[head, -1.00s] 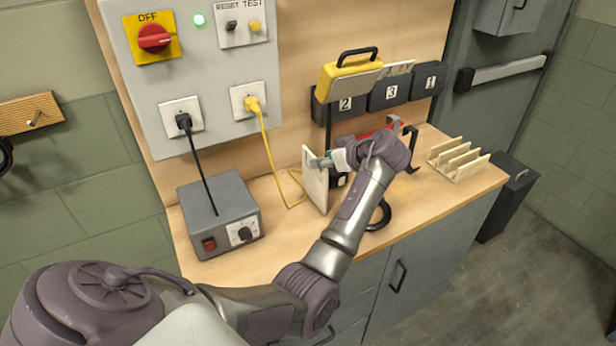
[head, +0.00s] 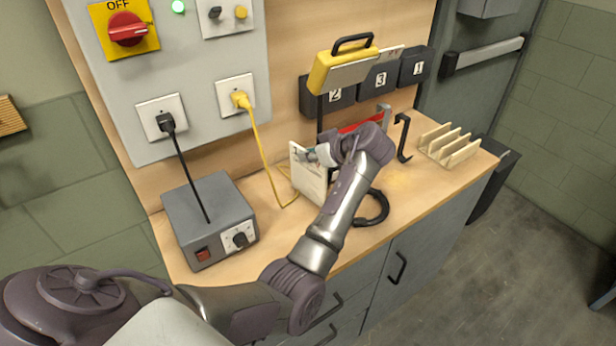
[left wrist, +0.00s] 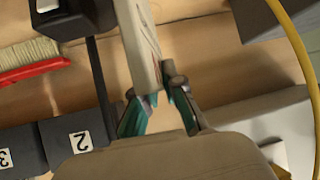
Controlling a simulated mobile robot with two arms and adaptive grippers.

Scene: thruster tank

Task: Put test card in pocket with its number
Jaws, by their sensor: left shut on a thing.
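My left gripper (head: 316,156) is shut on a white test card (head: 307,178) and holds it upright over the bench, left of the black ring. In the left wrist view the card (left wrist: 138,40) runs up from between the teal fingertips (left wrist: 158,108), seen nearly edge-on. I cannot read a number on it. Black wall pockets numbered 2 (head: 336,97), 3 (head: 380,80) and 1 (head: 418,68) stand behind. A pale card edge (head: 392,53) shows above pocket 3. Pocket 2 (left wrist: 82,140) also shows in the left wrist view. My right gripper is not in view.
A slotted wooden rack (head: 456,146), black hook (head: 403,138), black ring (head: 376,214), red-handled brush (left wrist: 32,68) and grey power box (head: 211,220) with cords stand around. Bench front right is clear.

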